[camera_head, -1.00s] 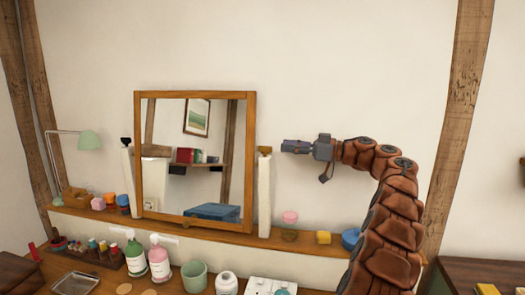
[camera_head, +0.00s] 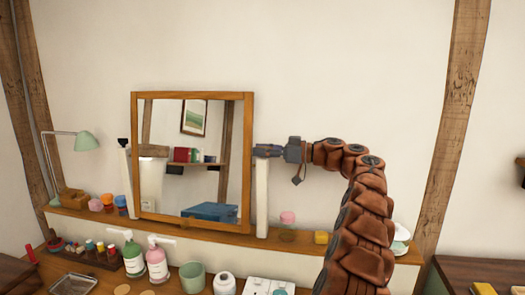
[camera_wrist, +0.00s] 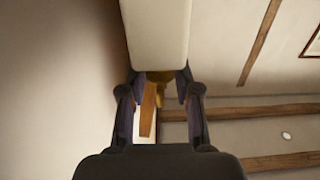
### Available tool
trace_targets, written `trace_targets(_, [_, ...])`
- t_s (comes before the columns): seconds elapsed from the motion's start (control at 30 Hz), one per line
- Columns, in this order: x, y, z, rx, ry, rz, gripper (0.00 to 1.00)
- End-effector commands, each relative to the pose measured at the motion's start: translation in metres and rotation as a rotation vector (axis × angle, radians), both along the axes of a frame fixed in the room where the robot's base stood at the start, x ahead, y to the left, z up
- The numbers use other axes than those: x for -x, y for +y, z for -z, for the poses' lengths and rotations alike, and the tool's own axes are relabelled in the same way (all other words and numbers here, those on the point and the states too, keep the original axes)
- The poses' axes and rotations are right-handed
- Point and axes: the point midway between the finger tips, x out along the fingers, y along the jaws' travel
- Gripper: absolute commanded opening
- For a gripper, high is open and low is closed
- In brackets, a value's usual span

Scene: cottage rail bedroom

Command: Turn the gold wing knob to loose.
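The gold wing knob (camera_wrist: 160,78) is at the end of a cream post (camera_wrist: 158,28) in the wrist view. My gripper (camera_wrist: 158,88) is open, with one finger on each side of the knob. I cannot tell whether either finger touches it. In the head view my gripper (camera_head: 262,150) is at the top of the right-hand post (camera_head: 262,200), and it hides the knob there. The wood-framed mirror (camera_head: 248,130) stands between this post and a left post (camera_head: 129,180). The left post carries a dark knob (camera_head: 123,141).
Below are a green bottle (camera_head: 133,258), a pink bottle (camera_head: 157,264) and a green cup (camera_head: 193,277). The wall above is clear.

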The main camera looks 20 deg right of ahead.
Motion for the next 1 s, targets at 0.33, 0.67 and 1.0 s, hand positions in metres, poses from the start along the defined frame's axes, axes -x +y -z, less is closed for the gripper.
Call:
trace_targets(0.33, [-0.0001, 0.0001, 0.0001, 0.0, 0.0, 0.0, 0.17])
trace_targets(0.67, [-0.0001, 0.0, -0.0003, 0.0, 0.0, -0.001, 0.0])
trace_targets(1.0, [-0.0023, -0.0001, -0.0052, 0.006, 0.004, -0.062, 0.0])
